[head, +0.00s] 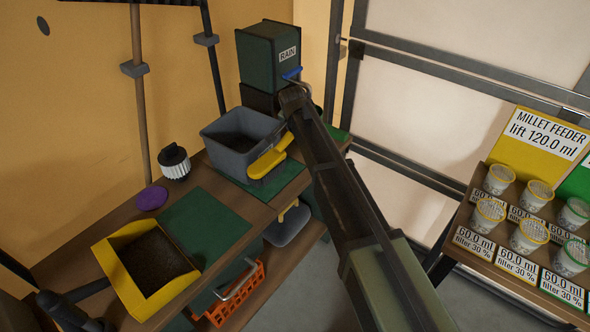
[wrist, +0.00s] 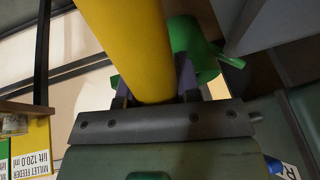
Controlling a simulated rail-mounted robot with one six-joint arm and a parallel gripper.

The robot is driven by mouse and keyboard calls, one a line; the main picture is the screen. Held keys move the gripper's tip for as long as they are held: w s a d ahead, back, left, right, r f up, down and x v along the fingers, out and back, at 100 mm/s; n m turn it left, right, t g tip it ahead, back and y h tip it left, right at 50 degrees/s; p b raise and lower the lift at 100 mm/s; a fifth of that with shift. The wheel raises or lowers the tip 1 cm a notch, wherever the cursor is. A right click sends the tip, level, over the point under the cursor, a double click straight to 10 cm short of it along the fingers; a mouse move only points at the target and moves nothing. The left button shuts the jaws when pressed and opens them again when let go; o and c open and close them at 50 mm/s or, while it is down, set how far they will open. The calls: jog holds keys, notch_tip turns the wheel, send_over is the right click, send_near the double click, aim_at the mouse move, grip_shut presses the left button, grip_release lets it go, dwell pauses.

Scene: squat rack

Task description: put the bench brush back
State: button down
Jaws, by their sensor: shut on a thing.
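In the wrist view my gripper (wrist: 153,92) has its two dark fingers closed on either side of a thick yellow shaft (wrist: 125,40), which I take for the bench brush. The shaft runs from the jaws out past the top edge, so its far end is out of frame. In the head view my arm reaches up to beside the rain tank, and its links hide the fingers. A yellow piece (head: 270,158) shows at the right side of the grey tub (head: 213,133); I cannot tell whether it is the held thing.
The green RAIN tank (head: 262,58) with a blue tap stands behind the tub. A yellow tray of dark soil (head: 110,262), a purple disc (head: 151,198) and a small round brush (head: 174,165) are on the bench. An orange crate (head: 240,293) is below. Feeder cups stand at right.

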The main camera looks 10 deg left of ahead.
aim_at(279, 150)
notch_tip(279, 150, down, 9)
jog(key=b, duration=0.6)
jog(key=shift+r, duration=0.35)
jog(key=shift+f, duration=0.25)
jog(key=c, duration=0.8)
grip_release()
jog(key=shift+r, duration=0.1)
jog(key=p+v, duration=1.1)
jog(key=v, duration=0.1)
jog(key=shift+r, duration=0.2)
